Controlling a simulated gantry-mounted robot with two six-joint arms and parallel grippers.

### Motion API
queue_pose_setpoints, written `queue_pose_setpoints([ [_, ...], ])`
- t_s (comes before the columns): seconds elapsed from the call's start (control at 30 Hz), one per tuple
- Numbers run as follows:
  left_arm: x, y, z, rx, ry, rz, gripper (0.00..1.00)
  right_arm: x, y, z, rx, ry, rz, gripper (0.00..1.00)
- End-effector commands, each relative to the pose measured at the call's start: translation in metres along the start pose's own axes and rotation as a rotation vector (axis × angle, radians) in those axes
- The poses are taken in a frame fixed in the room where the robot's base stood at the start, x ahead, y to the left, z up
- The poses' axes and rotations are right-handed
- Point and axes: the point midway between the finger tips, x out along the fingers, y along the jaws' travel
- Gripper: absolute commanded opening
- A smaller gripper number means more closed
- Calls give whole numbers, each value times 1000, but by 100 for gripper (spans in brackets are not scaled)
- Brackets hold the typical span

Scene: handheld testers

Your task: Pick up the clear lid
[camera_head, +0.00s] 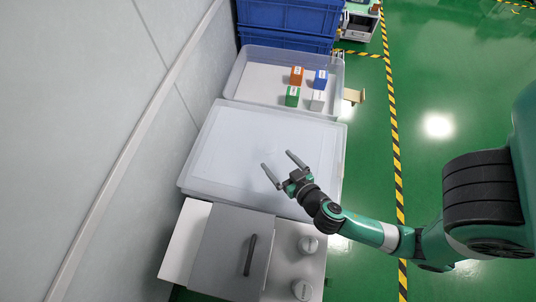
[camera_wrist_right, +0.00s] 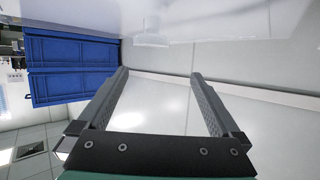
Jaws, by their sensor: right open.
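The clear lid (camera_head: 225,150) is a large, pale, translucent sheet with a raised rim. In the head view it lies flat over a bin in the middle, between the open tray and the grey-panelled unit. My right gripper (camera_head: 277,160) is open and empty over the right half of the lid, with its fingers pointing to the upper left. I cannot tell its exact height above the lid. In the right wrist view the open fingers (camera_wrist_right: 159,73) have nothing between them. My left gripper is not in view.
A clear open tray (camera_head: 233,86) beyond the lid holds several small coloured boxes (camera_head: 297,75). Blue crates (camera_head: 285,17) stand behind it. A grey panel with a dark handle (camera_head: 249,255) is at the near side. A wall (camera_head: 110,110) runs along the left. Green floor is free at right.

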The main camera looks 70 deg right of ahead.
Motion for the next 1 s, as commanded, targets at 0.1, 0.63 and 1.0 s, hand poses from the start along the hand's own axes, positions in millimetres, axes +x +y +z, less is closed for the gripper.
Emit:
queue_pose_setpoints([
  [0.1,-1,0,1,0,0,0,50,-8,14,18,-36,-32,17,100],
  [0.63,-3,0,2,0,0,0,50,55,15,19,-34,-31,18,100],
  [1.0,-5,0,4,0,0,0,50,92,20,18,-32,-30,19,100],
])
